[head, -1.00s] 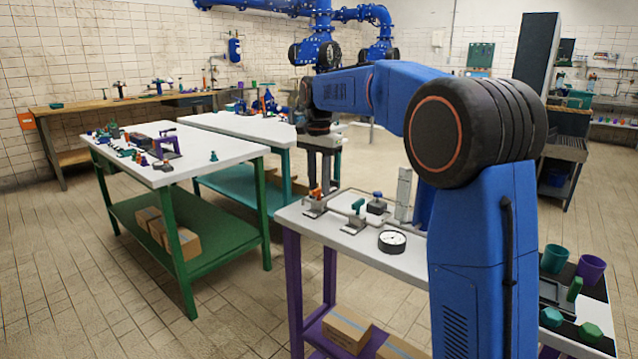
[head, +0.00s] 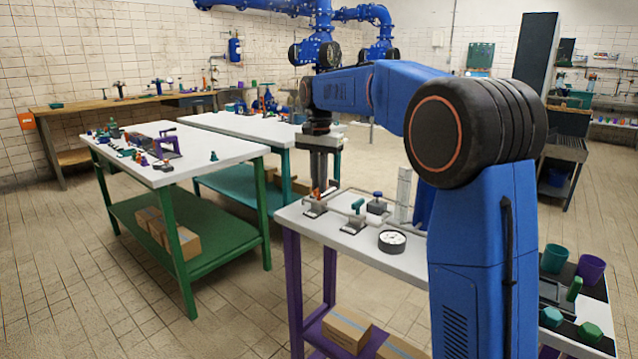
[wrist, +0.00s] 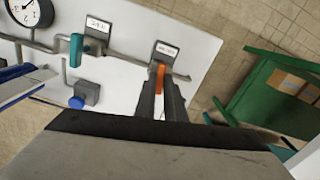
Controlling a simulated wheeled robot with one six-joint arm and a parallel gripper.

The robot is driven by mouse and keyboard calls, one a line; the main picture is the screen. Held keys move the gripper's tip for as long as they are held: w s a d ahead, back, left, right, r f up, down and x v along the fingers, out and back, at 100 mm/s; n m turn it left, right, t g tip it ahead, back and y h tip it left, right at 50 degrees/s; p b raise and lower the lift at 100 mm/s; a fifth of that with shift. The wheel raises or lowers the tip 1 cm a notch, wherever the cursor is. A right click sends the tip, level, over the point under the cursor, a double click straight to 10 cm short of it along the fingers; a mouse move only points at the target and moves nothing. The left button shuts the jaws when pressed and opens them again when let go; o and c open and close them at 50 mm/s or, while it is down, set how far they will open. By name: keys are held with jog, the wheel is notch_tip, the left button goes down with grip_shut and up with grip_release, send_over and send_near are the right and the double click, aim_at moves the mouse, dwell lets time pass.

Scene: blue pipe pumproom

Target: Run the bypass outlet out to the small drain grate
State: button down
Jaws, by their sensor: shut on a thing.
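My gripper (head: 319,190) points down at the far left corner of the white bench top. It is shut on an upright orange handle (wrist: 160,76), which shows between its two fingers in the wrist view (wrist: 161,98). The handle belongs to a valve on a thin grey pipe (wrist: 125,58), beside a small label plate (wrist: 167,52) whose writing I cannot read. A second valve with a teal handle (head: 357,206) stands on the same pipe; it also shows in the wrist view (wrist: 76,46). I cannot make out which valve is the bypass outlet, nor a small drain grate.
A grey block with a blue knob (head: 378,196) and a round gauge (head: 392,241) stand near the valves. A tall pale upright (head: 404,188) is behind them. The green-legged bench (head: 187,180) stands apart to the left, with tiled floor between.

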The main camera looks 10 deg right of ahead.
jog(key=n, duration=0.4)
jog(key=shift+n, duration=0.3)
jog(key=n, duration=0.3)
jog(key=shift+n, duration=0.3)
jog(key=n, duration=0.3)
jog(key=shift+n, duration=2.2)
jog(key=c, duration=1.8)
grip_release()
jog(key=shift+c, duration=0.2)
